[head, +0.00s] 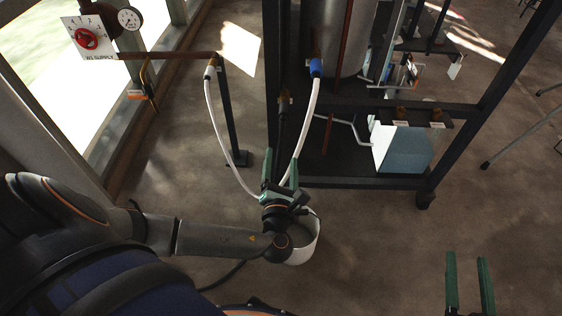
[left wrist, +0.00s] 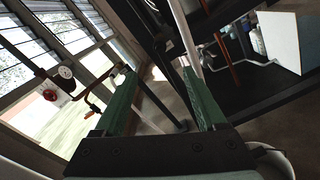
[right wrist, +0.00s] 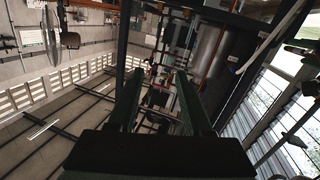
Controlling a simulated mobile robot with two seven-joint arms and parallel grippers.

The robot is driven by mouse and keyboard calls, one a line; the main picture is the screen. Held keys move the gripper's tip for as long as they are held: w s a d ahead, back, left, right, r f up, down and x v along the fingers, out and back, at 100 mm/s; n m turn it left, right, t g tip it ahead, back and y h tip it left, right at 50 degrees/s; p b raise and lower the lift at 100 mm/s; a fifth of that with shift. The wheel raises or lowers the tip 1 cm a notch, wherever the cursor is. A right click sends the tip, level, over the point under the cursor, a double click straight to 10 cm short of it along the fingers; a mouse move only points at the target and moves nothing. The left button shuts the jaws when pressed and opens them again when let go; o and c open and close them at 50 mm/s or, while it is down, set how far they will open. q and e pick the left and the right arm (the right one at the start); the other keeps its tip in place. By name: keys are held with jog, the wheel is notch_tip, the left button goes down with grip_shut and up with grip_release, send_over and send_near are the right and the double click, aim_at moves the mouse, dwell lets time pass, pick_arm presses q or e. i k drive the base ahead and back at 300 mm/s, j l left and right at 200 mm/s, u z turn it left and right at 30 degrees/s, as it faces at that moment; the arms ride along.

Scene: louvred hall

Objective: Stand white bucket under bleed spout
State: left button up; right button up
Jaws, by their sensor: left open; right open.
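The white bucket (head: 316,243) stands on the floor in front of the rig, partly covered by my left wrist and gripper in the head view. A pale rim at the lower right of the left wrist view (left wrist: 274,158) looks like the bucket. My left gripper (head: 280,167) is open above the bucket's far side, its fingers pointing away toward the rig. I see nothing held between its fingers. A small brass fitting (head: 284,97) sits on the rig's near post; I cannot tell whether it is the bleed spout. My right gripper (head: 467,260) is open and empty over bare floor.
A white hose (head: 222,140) loops from the wall pipe (head: 170,55) past my left gripper to a blue fitting (head: 316,68). The dark rig frame (head: 360,183) holds a tank (head: 335,35) and a pale box (head: 402,150). Floor at right is mostly clear.

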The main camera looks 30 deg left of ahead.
aim_at(304, 231)
jog(key=u, duration=0.9)
